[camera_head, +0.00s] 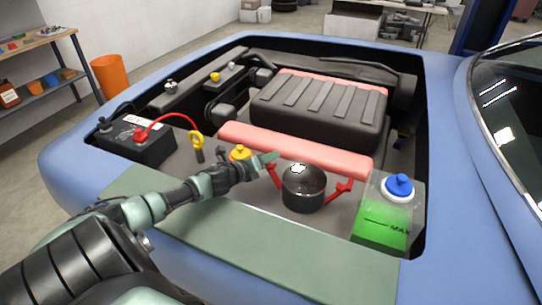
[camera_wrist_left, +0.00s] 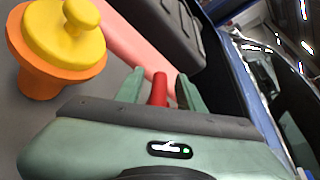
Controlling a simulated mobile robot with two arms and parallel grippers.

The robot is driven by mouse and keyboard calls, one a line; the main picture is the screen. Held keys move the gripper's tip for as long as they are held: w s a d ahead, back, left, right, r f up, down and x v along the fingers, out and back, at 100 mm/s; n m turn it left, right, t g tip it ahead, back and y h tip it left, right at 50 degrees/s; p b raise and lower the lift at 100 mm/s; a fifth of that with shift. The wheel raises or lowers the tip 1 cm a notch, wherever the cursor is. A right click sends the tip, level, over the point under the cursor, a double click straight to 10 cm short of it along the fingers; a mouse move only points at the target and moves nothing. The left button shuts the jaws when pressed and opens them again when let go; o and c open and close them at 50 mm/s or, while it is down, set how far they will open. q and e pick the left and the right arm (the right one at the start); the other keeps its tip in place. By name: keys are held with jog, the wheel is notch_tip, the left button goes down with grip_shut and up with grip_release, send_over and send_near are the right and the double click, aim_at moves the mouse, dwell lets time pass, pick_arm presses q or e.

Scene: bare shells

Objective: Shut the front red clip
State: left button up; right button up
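A dark round housing (camera_head: 303,188) stands in the engine bay with a red clip on each side. The left red clip (camera_head: 274,177) leans outward from the housing, and its top is close to my left gripper (camera_head: 266,160). The right red clip (camera_head: 341,190) also slants outward, with its end away from the housing. In the left wrist view, a red clip (camera_wrist_left: 160,89) stands between the two green fingertips of my left gripper (camera_wrist_left: 158,88). The fingers are apart, with a small gap on each side of it. My right gripper is not in view.
A yellow cap on an orange neck (camera_head: 240,153) is just left of my left gripper. A pink-red bar (camera_head: 295,150) runs behind the housing. A green-filled reservoir with a blue cap (camera_head: 388,212) stands at right. A battery (camera_head: 140,140) with red cable is at left.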

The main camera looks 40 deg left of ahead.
pick_arm(q)
jog(key=shift+x, duration=0.95)
grip_shut()
jog(key=shift+a, duration=0.1)
dwell(0.7)
